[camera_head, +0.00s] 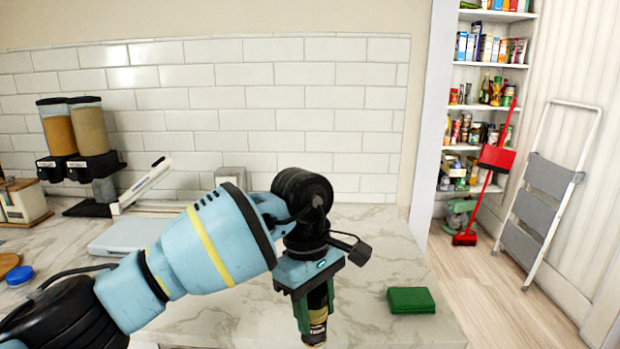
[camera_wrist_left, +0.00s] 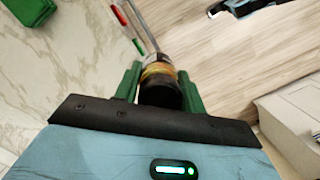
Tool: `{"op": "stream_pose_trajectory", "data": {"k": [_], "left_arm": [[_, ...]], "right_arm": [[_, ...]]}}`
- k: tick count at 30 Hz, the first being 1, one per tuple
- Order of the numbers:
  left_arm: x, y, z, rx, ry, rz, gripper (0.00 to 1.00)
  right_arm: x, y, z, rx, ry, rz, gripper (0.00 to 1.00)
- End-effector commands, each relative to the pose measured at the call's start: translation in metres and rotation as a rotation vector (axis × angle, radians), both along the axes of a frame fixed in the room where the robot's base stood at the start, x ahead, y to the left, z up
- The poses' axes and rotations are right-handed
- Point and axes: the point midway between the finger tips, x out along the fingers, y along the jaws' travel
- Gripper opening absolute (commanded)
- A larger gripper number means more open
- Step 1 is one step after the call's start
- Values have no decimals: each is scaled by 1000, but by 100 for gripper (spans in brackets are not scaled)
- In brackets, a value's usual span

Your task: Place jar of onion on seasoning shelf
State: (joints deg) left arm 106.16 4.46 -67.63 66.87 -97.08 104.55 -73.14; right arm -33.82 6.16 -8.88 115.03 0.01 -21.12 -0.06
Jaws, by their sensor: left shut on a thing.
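My left gripper (camera_head: 315,306) points down near the front edge of the marble counter. Its green fingers are shut on a small jar (camera_head: 317,322) with a dark lid and a gold and dark label. In the left wrist view the jar (camera_wrist_left: 159,82) sits between the two green fingers (camera_wrist_left: 160,86) with its dark lid towards me. The label is too small to read. The corner shelving (camera_head: 487,109) stands at the right, beyond the counter, with several shelves of goods. I cannot tell which shelf is for seasoning. My right gripper is not in view.
A green cloth-like block (camera_head: 411,300) lies on the counter (camera_head: 385,250) right of the gripper. A red broom and dustpan (camera_head: 495,158) and a folded step ladder (camera_head: 548,195) stand by the shelving. Two cereal dispensers (camera_head: 75,130) stand at the left. The wooden floor (camera_head: 500,300) right of the counter is clear.

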Motion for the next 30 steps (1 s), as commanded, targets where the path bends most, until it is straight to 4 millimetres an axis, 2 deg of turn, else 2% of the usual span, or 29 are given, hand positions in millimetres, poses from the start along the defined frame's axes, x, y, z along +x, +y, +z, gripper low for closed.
{"op": "stream_pose_trajectory", "data": {"k": [1,5,11,18,21,27,30], "left_arm": [[-1,14,-1,0,-4,-26,15],[-10,41,-7,-3,-15,-114,15],[-34,92,-19,-2,-26,-277,15],[-88,161,-32,4,-28,-522,15],[-113,184,-35,6,-23,-618,15],[-152,214,-39,3,-10,-752,15],[-162,220,-40,2,-5,-785,15]], "right_arm": [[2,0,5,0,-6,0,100],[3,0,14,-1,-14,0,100],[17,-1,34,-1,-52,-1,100],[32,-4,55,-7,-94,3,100],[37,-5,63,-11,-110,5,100],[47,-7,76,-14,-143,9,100],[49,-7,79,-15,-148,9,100]]}}
